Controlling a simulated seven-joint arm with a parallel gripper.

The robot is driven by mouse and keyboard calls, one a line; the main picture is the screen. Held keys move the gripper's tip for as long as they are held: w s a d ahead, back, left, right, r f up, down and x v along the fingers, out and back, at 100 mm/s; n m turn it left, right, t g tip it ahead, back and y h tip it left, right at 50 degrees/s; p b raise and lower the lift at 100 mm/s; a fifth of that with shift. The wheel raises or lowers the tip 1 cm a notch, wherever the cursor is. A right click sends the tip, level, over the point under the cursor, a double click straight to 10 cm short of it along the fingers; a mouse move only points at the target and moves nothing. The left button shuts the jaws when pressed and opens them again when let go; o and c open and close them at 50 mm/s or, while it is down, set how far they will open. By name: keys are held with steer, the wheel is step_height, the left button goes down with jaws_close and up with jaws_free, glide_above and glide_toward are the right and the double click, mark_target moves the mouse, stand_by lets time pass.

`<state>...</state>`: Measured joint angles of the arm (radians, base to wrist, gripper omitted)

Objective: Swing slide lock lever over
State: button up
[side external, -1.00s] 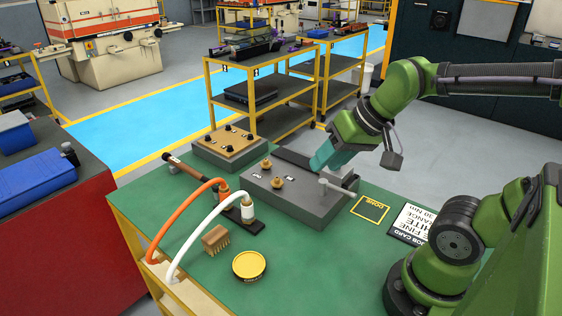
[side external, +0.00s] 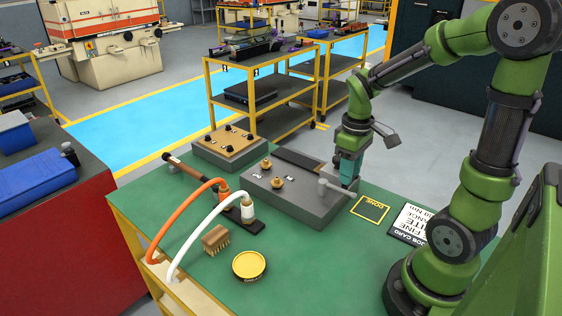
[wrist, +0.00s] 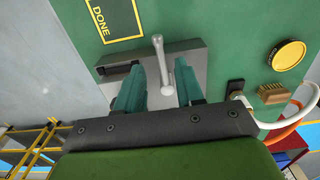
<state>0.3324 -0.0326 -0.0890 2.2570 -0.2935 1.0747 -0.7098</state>
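The silver lock lever (side external: 336,191) sticks out over the right end of the grey slide block (side external: 300,205), its rounded end toward the left. My gripper (side external: 347,181) points down at the lever's right end, low over the block. In the wrist view my gripper (wrist: 160,72) has its two teal fingers apart, with the lever (wrist: 160,62) showing in the gap between them. I see no finger clearly touching the lever. The lever's right end is partly hidden by the fingers in the side view.
Two brass knobs (side external: 278,182) stand on the block's left part. A "DONE" frame (side external: 370,210) and a job card (side external: 408,223) lie to the right. A yellow-lidded tin (side external: 249,265), a brush (side external: 215,239) and cabled electrodes (side external: 247,207) are in front and left on the green bench.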

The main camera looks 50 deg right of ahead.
mark_target(347, 191)
steer(key=shift+f, duration=2.5)
steer(key=shift+f, duration=0.25)
jaws_close()
